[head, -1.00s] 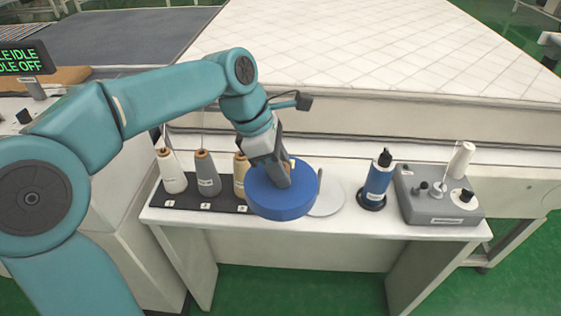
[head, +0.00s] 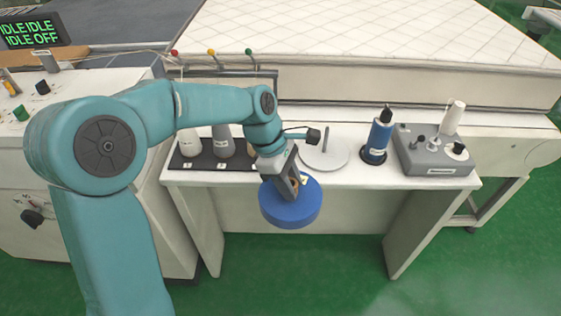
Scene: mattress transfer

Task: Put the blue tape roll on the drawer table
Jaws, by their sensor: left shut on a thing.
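The blue tape roll (head: 290,211) is a thick blue disc in the head view. My left gripper (head: 294,187) is shut on it and holds it in front of the near edge of a white table (head: 345,172). Part of the roll's top is hidden by the gripper. I cannot tell from the picture whether this white table is the drawer table; no drawer shows on it. My right gripper is not in view.
On the white table stand thread cones (head: 222,141) on a black strip, a round disc with a peg (head: 325,157), a blue bottle (head: 377,138) and a grey winder (head: 433,150). A quilted mattress (head: 370,35) lies behind. Green floor (head: 310,265) is clear in front.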

